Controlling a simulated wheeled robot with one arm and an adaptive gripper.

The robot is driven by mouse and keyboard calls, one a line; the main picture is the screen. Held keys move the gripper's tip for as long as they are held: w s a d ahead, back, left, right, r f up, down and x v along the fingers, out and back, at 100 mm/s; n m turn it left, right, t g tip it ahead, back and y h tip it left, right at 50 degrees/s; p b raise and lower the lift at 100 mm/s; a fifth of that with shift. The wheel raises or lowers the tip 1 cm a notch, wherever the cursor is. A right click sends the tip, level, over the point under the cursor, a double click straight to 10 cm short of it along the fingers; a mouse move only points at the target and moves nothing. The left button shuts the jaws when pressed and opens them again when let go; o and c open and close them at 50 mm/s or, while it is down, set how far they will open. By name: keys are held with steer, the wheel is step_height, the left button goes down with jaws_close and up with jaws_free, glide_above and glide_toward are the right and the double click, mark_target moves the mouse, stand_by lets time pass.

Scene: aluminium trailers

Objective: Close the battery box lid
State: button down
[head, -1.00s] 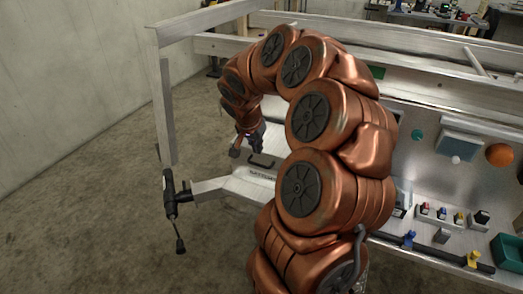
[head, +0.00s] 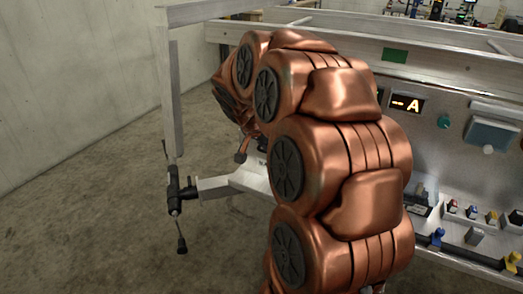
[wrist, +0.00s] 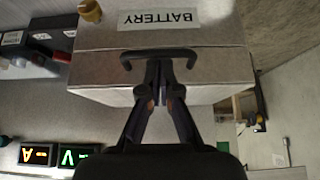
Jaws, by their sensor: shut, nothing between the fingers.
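The battery box (wrist: 105,65) fills the top of the wrist view, which shows it upside down. It is pale metal with a white BATTERY label (wrist: 158,19) and a black handle (wrist: 160,53). A seam line runs across it near the handle. I cannot tell clearly how far its lid stands open. My gripper (wrist: 160,75) is shut and empty, its fingertips at the middle of the handle in the picture; whether they touch it is unclear. In the head view my arm hides the box and most of the gripper.
Lit displays (wrist: 55,155) sit on the panel beside the box, one also in the head view (head: 407,104). Knobs and coloured connectors (head: 472,212) line the panel at right. A trailer frame post (head: 171,100) and jack (head: 174,195) stand at left. The floor at left is clear.

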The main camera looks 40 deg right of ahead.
steer(key=shift+f+b, duration=0.35)
steer(key=shift+b, duration=0.05)
steer(key=shift+r, duration=0.1)
steer(key=r, duration=0.3)
steer(key=r+p, duration=0.1)
steer(key=shift+w+d+r, duration=0.1)
steer(key=shift+d+r, duration=0.2)
steer(key=shift+d, duration=0.05)
steer(key=v, duration=0.9)
steer(key=shift+a, duration=0.3)
